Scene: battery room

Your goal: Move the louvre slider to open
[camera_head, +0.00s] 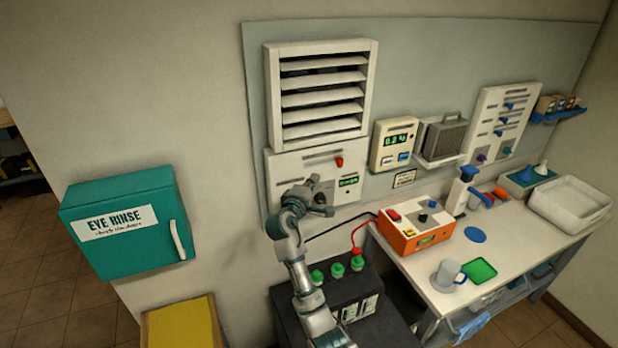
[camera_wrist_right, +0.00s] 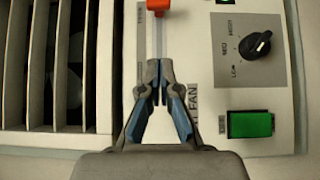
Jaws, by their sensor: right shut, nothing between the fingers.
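The louvre slider has a red-orange knob (camera_head: 339,161) at the right end of its slot on the white control panel (camera_head: 290,165) below the louvre (camera_head: 320,88). In the wrist view the knob (camera_wrist_right: 158,5) is cut by the top edge, and its pale slot runs down from it. My right gripper (camera_head: 316,181) is in front of the panel, left of the knob. In the wrist view its fingertips (camera_wrist_right: 154,82) are together and empty over the lower slot, apart from the knob. I cannot tell whether they touch the panel. The louvre slats show dark gaps. My left gripper is not in view.
Green-capped batteries (camera_head: 337,270) stand below my right arm. An orange tester (camera_head: 405,240) is on the bench to the right. A teal eye-rinse box (camera_head: 125,255) is at left.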

